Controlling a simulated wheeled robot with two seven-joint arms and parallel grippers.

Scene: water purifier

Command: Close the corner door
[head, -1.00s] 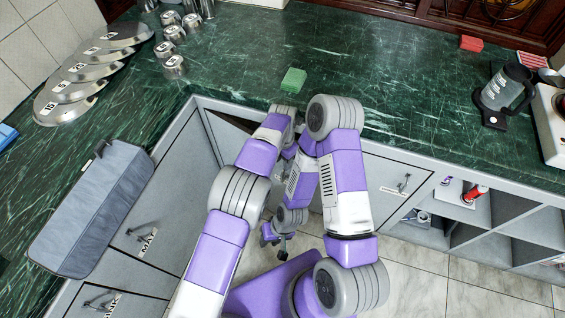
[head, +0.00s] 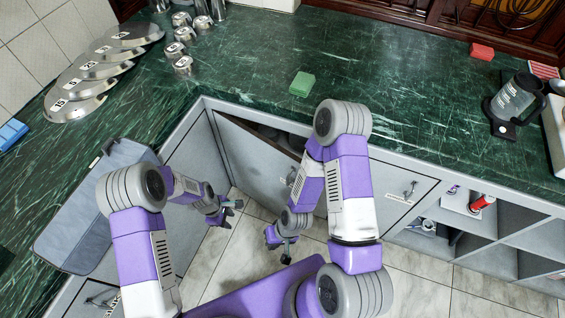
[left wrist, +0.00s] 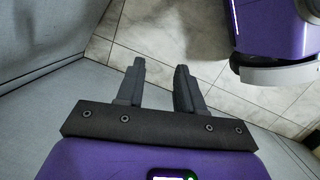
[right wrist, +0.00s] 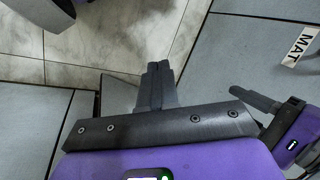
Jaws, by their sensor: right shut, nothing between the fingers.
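The grey corner door (head: 252,165) stands ajar under the counter corner. A dark wedge-shaped gap shows along its top edge, and its handle (head: 291,180) is partly behind my right forearm. My left gripper (head: 236,206) is low in front of the left cabinet faces, left of the door and apart from it. In the left wrist view its fingers (left wrist: 160,75) are spread and empty. My right gripper (head: 287,252) points down over the floor in front of the door. In the right wrist view its fingertips (right wrist: 157,68) are together with nothing between them.
A green marble counter (head: 400,110) runs above the cabinets, with a green sponge (head: 302,84) near the corner. A grey fabric case (head: 90,215) lies at left. Open shelves (head: 480,225) are at right. Tiled floor (head: 235,250) is clear below the grippers.

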